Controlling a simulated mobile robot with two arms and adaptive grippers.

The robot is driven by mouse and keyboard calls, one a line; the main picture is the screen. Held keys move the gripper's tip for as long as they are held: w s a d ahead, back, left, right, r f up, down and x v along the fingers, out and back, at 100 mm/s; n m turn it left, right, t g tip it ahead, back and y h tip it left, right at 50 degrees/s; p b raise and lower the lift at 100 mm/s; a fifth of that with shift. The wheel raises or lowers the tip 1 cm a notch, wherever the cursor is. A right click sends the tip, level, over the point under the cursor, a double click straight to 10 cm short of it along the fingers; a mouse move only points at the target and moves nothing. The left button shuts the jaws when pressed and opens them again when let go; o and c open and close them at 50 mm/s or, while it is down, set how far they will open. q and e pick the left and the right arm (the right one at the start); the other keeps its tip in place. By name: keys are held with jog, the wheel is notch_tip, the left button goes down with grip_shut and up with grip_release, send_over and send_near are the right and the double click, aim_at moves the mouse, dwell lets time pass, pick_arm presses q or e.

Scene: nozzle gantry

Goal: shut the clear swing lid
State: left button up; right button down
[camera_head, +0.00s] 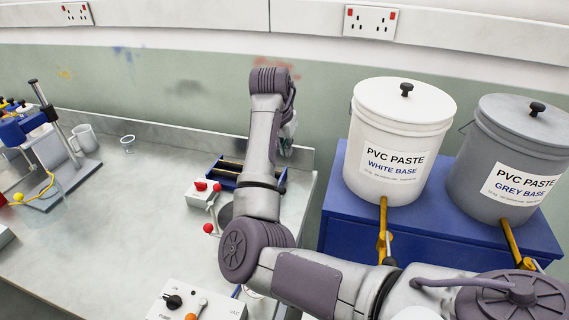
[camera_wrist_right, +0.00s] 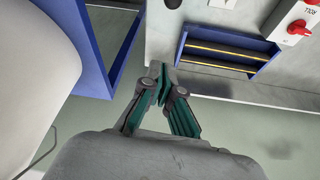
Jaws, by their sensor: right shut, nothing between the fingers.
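A faint, see-through shape, which may be the clear swing lid (camera_head: 68,208), shows at the left of the bench in the head view, in front of the blue-headed stand (camera_head: 42,122). Its edges are too faint to tell how far it is swung. My right gripper (camera_wrist_right: 160,76) is shut and empty in the wrist view, its fingertips together. In the head view the right gripper (camera_head: 287,141) is partly hidden behind my wrist, near the bench's back right corner, far to the right of that shape. My left gripper is not in view.
A blue frame with yellow rods (camera_head: 227,165) and a red-switched box (camera_head: 203,194) stand near my right arm. A white pail (camera_head: 380,177) and a grey pail (camera_head: 498,204) stand on a blue cabinet (camera_head: 345,228) at right. The middle bench (camera_head: 135,225) is clear.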

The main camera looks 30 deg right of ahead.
jog(key=p, duration=0.2)
send_over(288, 188)
notch_tip(288, 188, down, 4)
jog(key=x, duration=0.4)
jog(key=shift+d+f, duration=0.1)
jog(key=a, duration=0.1)
jog(key=s+a+f+p, duration=0.1)
jog(key=a+p, duration=0.1)
jog(key=shift+s+f, duration=0.15)
jog(key=shift+s, duration=0.15)
jog(key=shift+s+a, duration=0.15)
jog(key=shift+f, duration=0.2)
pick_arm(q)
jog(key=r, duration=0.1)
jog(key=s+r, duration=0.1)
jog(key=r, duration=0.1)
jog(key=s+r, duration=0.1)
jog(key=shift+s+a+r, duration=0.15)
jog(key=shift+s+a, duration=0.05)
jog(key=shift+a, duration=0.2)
